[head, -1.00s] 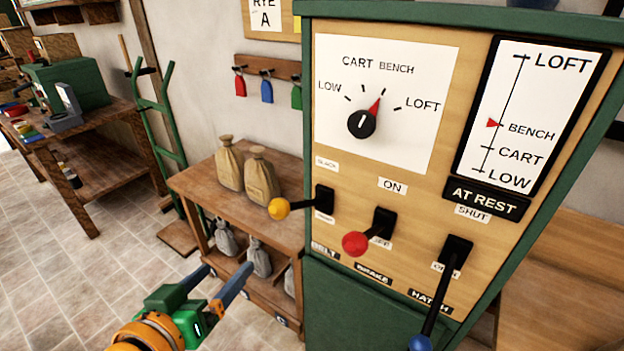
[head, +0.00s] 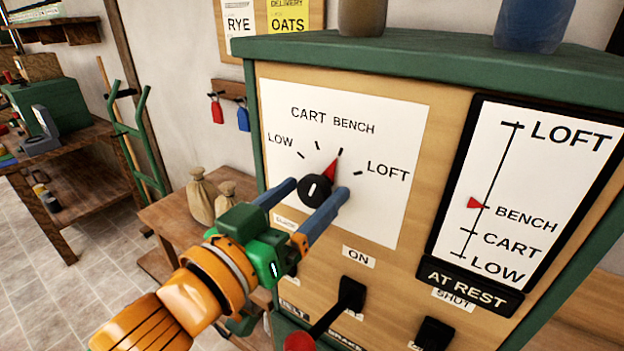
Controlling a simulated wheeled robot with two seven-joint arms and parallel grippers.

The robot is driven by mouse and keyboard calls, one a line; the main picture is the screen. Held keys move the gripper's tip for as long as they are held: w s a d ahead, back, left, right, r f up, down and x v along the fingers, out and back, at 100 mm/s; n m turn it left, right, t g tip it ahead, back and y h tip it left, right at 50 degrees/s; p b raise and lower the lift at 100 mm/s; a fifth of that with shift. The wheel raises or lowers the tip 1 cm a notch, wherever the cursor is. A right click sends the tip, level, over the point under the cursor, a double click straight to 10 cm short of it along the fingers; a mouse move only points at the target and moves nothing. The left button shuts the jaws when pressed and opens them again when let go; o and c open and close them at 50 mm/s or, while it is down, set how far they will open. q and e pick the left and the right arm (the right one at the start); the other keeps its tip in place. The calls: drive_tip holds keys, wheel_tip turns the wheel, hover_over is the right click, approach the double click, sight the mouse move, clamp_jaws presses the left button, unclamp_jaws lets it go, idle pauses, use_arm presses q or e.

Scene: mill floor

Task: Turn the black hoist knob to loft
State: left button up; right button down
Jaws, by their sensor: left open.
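The black hoist knob (head: 315,189) sits on a white dial plate (head: 385,120) marked LOW, CART, BENCH and LOFT. Its red pointer (head: 330,169) points at the BENCH tick. My left gripper (head: 317,190) is open, with one blue finger to the left of the knob and the other at its lower right. I cannot tell whether the fingers touch the knob. The indicator board (head: 505,190) on the right has its red arrow at BENCH, and the sign below reads AT REST. My right gripper is not in view.
Below the dial, a red-ended lever (head: 300,341) and a black switch slot (head: 434,334) stick out from the panel. Two jars stand on the green cabinet top (head: 440,55). Sacks (head: 201,196) stand on a wooden bench to the left.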

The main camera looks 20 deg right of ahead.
use_arm(q)
drive_tip(key=shift+f+x, duration=0.25)
drive_tip(key=shift+x, duration=0.9)
drive_tip(key=shift+s+a+r, duration=0.1)
drive_tip(key=shift+s+a, duration=0.05)
drive_tip(key=shift+a, duration=0.1)
drive_tip(key=c, duration=1.3)
drive_tip(key=shift+c, duration=0.2)
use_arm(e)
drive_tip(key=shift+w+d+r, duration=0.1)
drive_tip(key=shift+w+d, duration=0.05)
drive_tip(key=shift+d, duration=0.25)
use_arm(q)
drive_tip(key=shift+m, duration=0.3)
drive_tip(key=m+p, duration=0.1)
drive_tip(key=m, duration=0.2)
drive_tip(key=shift+r, duration=0.1)
drive_tip(key=shift+m+p, duration=0.6)
drive_tip(key=shift+m, duration=1.4)
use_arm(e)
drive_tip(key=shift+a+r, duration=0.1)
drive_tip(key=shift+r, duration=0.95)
